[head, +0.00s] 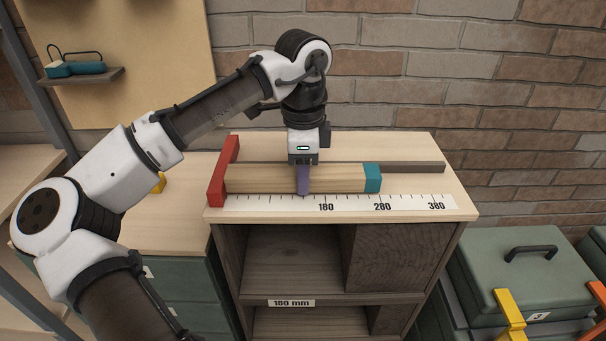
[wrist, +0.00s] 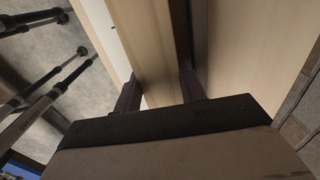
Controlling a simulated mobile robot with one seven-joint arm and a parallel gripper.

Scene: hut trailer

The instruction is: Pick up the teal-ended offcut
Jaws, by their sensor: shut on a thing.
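The teal-ended offcut is a pale wooden bar (head: 335,180) with a teal right end (head: 372,178). In the head view it lies along the ruler on the bench top, its left end at the red stop (head: 223,172). My gripper (head: 303,188) points down over the bar, left of its middle, with one purple finger visible on its near side. In the wrist view the fingers of my gripper (wrist: 160,92) stand on both sides of the bar (wrist: 154,45), shut on it. The far finger is hidden in the head view. I cannot tell any gap under the bar.
A white ruler (head: 345,203) marked 180, 280 and 380 runs along the front edge. A dark rail (head: 415,167) lies behind the bar. Open shelves labelled 180 mm (head: 291,303) are below. Green cases (head: 530,270) stand at right, and a brick wall (head: 470,95) is behind.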

